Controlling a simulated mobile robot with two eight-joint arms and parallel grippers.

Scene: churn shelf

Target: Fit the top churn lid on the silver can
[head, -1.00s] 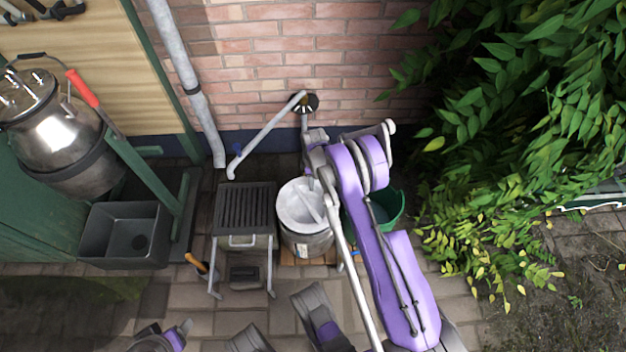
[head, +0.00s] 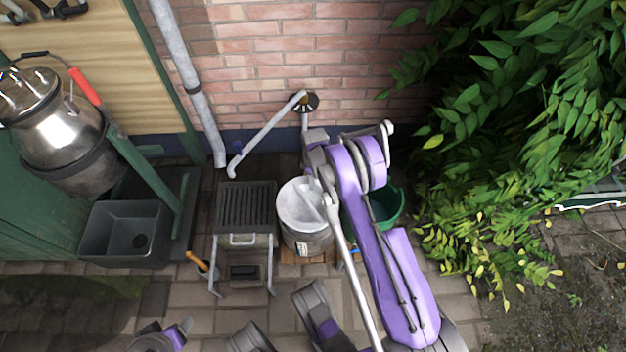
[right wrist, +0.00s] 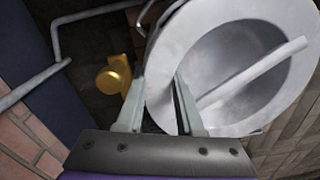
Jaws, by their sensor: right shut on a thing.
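A pale grey round lid (head: 296,204), dished with a bar across it, is at the top of the silver can (head: 305,243), near the wall. I cannot tell whether it is seated or just above. My right gripper (right wrist: 160,82) is shut on the lid's near rim, with a finger on either side. The lid (right wrist: 222,75) fills the right of the right wrist view and hides the can's mouth. In the head view my right arm covers the gripper and part of the lid. My left gripper is not clearly in view.
A green bucket (head: 388,208) stands right of the can, partly behind my arm. A slatted grey stand (head: 247,207) is close on its left. A shiny steel vessel (head: 52,140) and a dark basin (head: 122,235) are farther left. Pipes and the brick wall (head: 270,60) are behind.

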